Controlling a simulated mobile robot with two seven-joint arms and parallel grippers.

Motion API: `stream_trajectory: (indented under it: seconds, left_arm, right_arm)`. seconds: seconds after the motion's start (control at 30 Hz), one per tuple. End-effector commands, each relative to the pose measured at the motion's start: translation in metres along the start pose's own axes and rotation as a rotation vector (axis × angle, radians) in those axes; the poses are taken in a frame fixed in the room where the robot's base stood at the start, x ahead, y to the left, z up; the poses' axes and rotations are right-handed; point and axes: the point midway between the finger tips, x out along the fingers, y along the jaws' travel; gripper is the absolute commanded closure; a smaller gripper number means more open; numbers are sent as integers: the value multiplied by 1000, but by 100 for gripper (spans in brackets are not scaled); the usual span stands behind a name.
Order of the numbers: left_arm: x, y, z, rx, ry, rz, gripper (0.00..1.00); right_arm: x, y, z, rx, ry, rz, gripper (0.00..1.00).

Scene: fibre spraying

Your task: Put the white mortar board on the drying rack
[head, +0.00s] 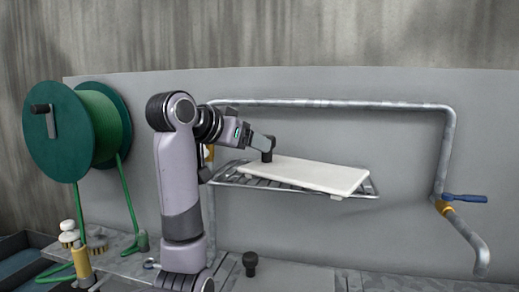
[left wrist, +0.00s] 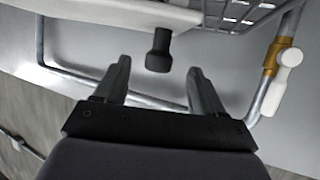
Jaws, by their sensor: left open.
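The white mortar board (head: 310,174) lies nearly flat on the wire drying rack (head: 235,180) on the grey wall. Its black knob (head: 267,156) is at the board's left end. My left gripper (head: 268,143) is at this knob, open. In the left wrist view, the knob (left wrist: 159,50) lies in line with the gap between the two fingers of the open gripper (left wrist: 160,75), and neither finger is closed on it. The board's edge (left wrist: 130,10) and the rack's wires (left wrist: 236,12) show at the top there. My right gripper is not in view.
A green hose reel (head: 70,125) stands at the left. A bent pipe (head: 330,103) runs around the rack, with a blue-handled valve (head: 465,198) at right. The wall above the board is clear.

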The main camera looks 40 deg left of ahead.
Motion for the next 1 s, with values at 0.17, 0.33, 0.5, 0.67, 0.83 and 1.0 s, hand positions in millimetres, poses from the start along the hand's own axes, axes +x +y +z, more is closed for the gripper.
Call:
stream_trajectory:
  seconds: [0.17, 0.33, 0.5, 0.67, 0.83, 1.0]
  left_arm:
    - [-35, -3, -2, 1, 2, -8, 30]
    - [-48, -2, -2, -2, 4, -5, 30]
    - [-54, -1, -1, 0, 1, -2, 30]
    - [-55, 0, 0, -2, 0, 0, 30]
    - [-55, 0, 0, -1, 0, 1, 30]
    - [-55, 0, 0, -1, 0, 1, 30]
  right_arm:
    - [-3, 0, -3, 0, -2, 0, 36]
    - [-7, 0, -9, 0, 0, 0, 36]
    - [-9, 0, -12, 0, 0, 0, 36]
    - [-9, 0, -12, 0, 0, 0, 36]
    - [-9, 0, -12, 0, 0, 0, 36]
    - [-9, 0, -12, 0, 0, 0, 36]
